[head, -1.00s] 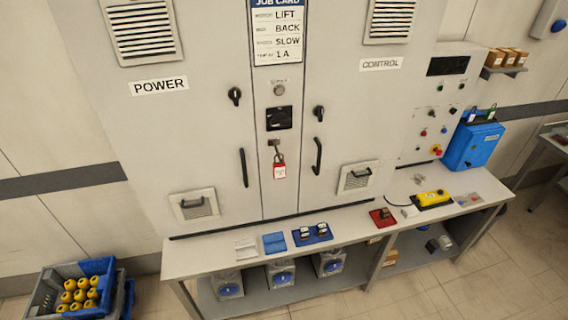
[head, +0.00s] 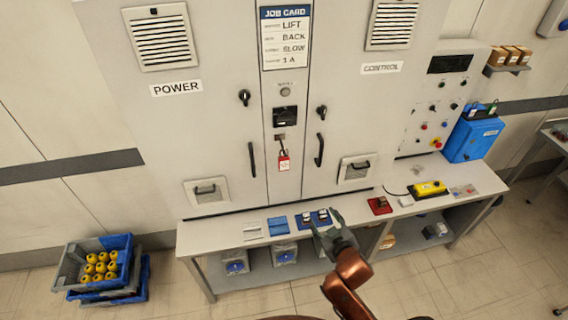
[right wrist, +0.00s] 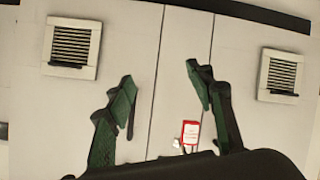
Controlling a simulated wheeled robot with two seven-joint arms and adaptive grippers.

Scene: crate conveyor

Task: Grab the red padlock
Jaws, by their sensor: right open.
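The red padlock (head: 284,162) hangs from a hasp on the cabinet's middle strip, below the black rotary switch (head: 285,117). A white and red tag covers most of its front. In the right wrist view a red-edged white tag (right wrist: 191,133) shows low between the fingers, with a bit of metal beside it. My right gripper (head: 328,226) is in front of the bench, below the padlock and to its right, apart from it. In the right wrist view its green-padded fingers (right wrist: 160,85) are spread and empty. My left gripper is not in view.
A grey bench (head: 228,239) runs along the cabinet's foot, with a blue tray (head: 305,220), a red block (head: 380,205) and a yellow pendant (head: 429,189) on it. Black door handles (head: 319,150) stick out beside the padlock. Crates (head: 70,268) stand on the floor at left.

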